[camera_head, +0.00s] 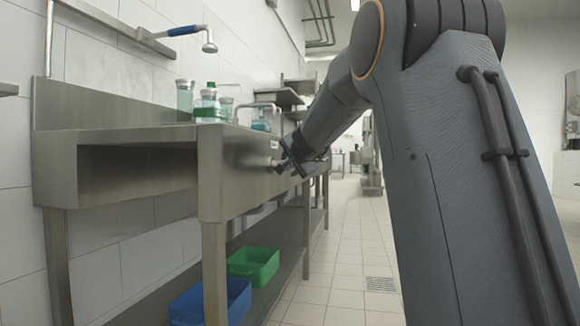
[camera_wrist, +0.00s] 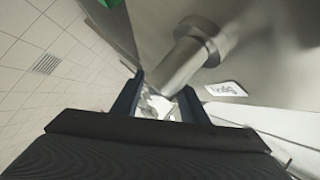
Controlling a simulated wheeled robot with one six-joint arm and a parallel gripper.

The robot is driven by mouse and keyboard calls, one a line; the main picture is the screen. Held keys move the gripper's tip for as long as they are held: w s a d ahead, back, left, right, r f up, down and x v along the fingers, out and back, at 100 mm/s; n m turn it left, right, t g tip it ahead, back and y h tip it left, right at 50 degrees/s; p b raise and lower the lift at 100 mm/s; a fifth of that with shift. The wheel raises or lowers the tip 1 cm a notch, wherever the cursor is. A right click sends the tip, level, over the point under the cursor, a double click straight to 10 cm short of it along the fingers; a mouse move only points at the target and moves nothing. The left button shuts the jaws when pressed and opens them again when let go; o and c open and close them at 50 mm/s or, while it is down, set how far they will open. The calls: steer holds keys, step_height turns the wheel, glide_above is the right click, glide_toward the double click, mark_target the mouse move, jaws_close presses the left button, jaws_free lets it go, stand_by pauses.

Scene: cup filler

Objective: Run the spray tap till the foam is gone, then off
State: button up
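The spray tap's blue-handled spray head (camera_head: 190,32) hangs on a wall bracket over the steel counter, its metal nozzle pointing down. A short metal knob stem (camera_head: 272,161) juts from the counter's front panel below a small white label; in the wrist view the stem (camera_wrist: 186,60) runs down between my fingers. My gripper (camera_head: 292,165) is at the stem's outer end. In the wrist view its two dark fingers (camera_wrist: 160,105) stand apart on either side of a shiny metal end; whether they press on it is unclear. The basin's inside, any foam and any water are hidden.
Glass jars (camera_head: 185,96) and bottles with green and blue contents stand on the counter (camera_head: 120,136). A green bin (camera_head: 254,266) and a blue bin (camera_head: 210,302) sit on the lower shelf. The tiled aisle (camera_head: 345,250) to the right is clear.

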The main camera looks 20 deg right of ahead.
steer(key=v, duration=0.7)
steer(key=shift+s, duration=0.4)
steer(key=shift+a+r, duration=0.1)
steer(key=shift+a, duration=0.05)
